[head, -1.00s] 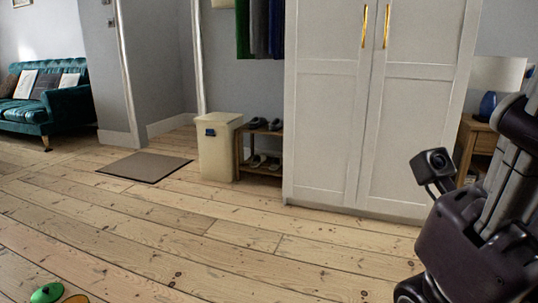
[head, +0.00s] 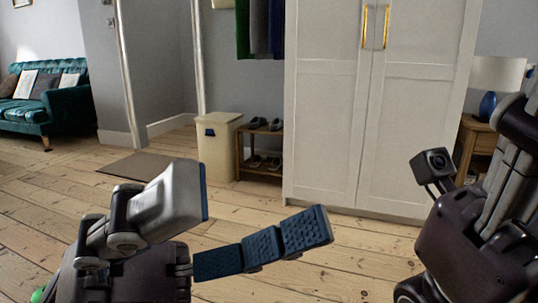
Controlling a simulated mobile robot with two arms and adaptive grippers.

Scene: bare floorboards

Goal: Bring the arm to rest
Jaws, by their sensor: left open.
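My left gripper (head: 262,212) is in the lower left and middle of the head view, raised in front of the floor. Its two fingers are spread wide with blue ridged pads, and nothing is between them. My right arm (head: 470,235) is at the right edge, with a small camera on it. The fingers of the right gripper are outside the frame.
A white wardrobe (head: 370,110) stands shut behind. Left of it are a shoe rack (head: 262,150), a cream bin (head: 217,150) and a doormat (head: 140,165). A green sofa (head: 62,108) is at the far left, a lamp (head: 496,75) on a side table at right. The floorboards between are bare.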

